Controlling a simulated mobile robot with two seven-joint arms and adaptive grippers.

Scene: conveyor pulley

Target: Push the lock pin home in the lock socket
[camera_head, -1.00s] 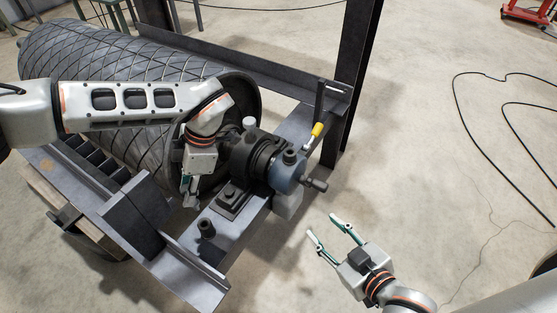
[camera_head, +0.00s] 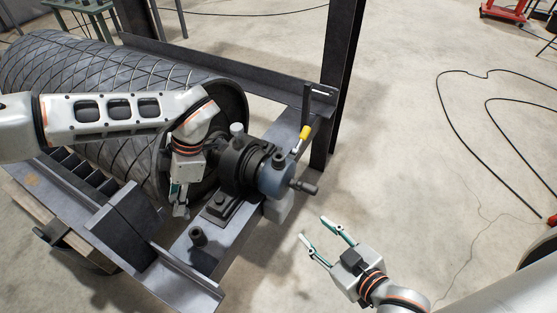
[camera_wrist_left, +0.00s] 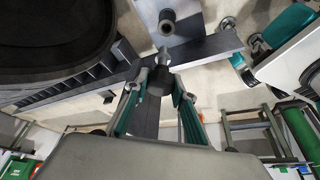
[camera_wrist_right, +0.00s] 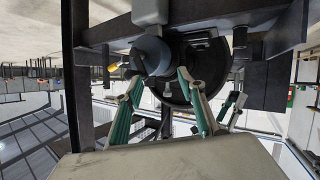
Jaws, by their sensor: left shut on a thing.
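My left gripper (camera_head: 180,207) is shut on a dark piece with a grey tip, which looks like the lock pin (camera_wrist_left: 161,57). The gripper hangs in front of the drum's end, above the steel frame. A short dark upright tube, which looks like the lock socket (camera_head: 197,237), stands on the frame, to the right of and nearer than the gripper. In the left wrist view its round open top (camera_wrist_left: 167,17) shows beyond the pin's tip, and the two are apart. My right gripper (camera_head: 314,229) is open and empty, to the right of the frame over the floor.
The ribbed drum (camera_head: 100,85) lies at the left. The bearing housing (camera_head: 238,165), blue collar (camera_head: 274,178) and handle (camera_head: 304,187) stand right of the left gripper. A yellow-gripped lever (camera_head: 305,132) rises behind them. A dark angled plate (camera_head: 125,225) stands left of the tube.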

